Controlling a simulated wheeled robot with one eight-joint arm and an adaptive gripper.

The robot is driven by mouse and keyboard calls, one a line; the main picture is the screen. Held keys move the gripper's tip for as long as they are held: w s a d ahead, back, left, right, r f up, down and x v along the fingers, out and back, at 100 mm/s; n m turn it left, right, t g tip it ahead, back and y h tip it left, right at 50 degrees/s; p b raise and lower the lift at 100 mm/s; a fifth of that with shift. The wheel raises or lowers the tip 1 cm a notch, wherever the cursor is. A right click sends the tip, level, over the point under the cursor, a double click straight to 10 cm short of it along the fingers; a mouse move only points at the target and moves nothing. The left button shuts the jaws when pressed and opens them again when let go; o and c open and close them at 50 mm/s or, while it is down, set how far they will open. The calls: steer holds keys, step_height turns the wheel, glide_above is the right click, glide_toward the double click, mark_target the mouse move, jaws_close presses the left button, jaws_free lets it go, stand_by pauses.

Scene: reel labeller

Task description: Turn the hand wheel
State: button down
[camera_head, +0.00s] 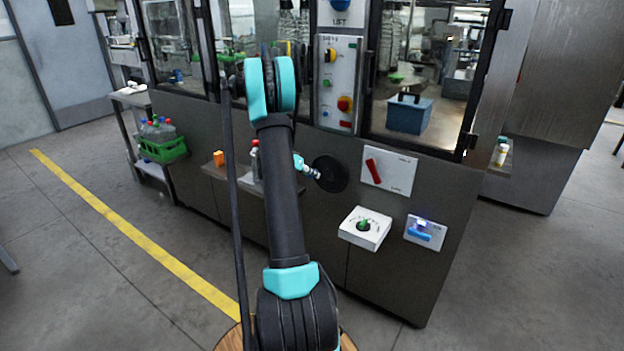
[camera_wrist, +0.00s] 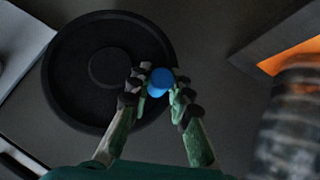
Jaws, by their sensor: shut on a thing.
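The hand wheel (camera_head: 331,174) is a black disc on the dark front of the machine. In the wrist view the hand wheel (camera_wrist: 72,75) shows face on, with a round hub in its middle. A blue round knob (camera_wrist: 161,77) sits near the rim, to the right of the hub. My gripper (camera_wrist: 155,84) is shut on this blue knob, one finger on each side of it. In the head view my gripper (camera_head: 312,172) is at the left edge of the wheel, partly hidden by my arm.
A red lever on a white plate (camera_head: 373,170) is just right of the wheel. A white box with a green knob (camera_head: 365,228) juts out below. A blue switch (camera_head: 421,230) is farther right.

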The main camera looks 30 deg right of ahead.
steer(key=shift+s+m+t, duration=0.1)
steer(key=shift+m+t, duration=0.2)
steer(key=shift+r, duration=0.1)
stand_by(0.3)
steer(key=c, duration=1.4)
jaws_free()
steer(key=shift+o, duration=0.2)
steer(key=v, duration=1.2)
steer(key=shift+d+r, duration=0.15)
steer(key=shift+r, duration=0.1)
